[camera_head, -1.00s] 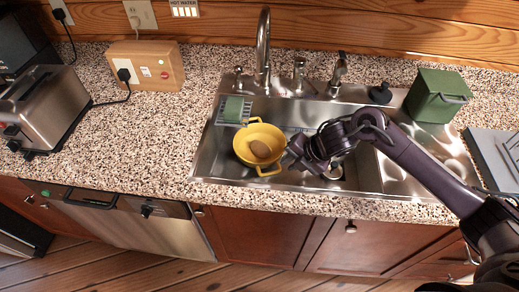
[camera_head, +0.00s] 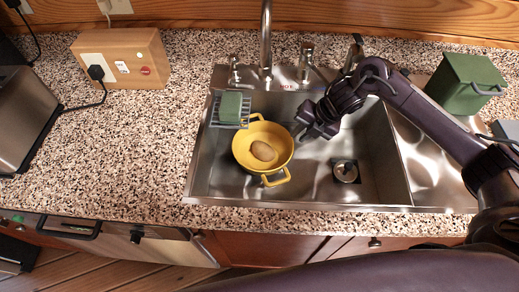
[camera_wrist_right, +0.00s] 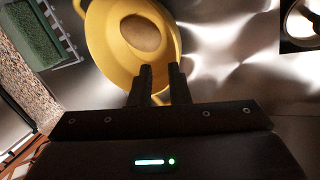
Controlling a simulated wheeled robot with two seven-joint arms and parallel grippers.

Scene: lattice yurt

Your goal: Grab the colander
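The yellow colander (camera_head: 243,160) sits in the left part of the sink, with a brown egg-shaped item (camera_head: 263,151) inside. One handle (camera_head: 276,179) points toward the front and the other to the back. My right gripper (camera_head: 302,133) is just right of the colander's rim, over the sink. In the right wrist view the colander (camera_wrist_right: 100,45) lies beyond the fingers (camera_wrist_right: 160,72), which are apart with a narrow gap and hold nothing I can make out. Whether they touch the rim cannot be told. My left gripper is out of view.
A green sponge (camera_head: 231,106) rests on a wire rack at the sink's back left. The faucet (camera_head: 266,40) rises behind the sink. The drain (camera_head: 345,171) is right of the colander. A green bin (camera_head: 466,82) and wooden box (camera_head: 121,58) stand on the counter.

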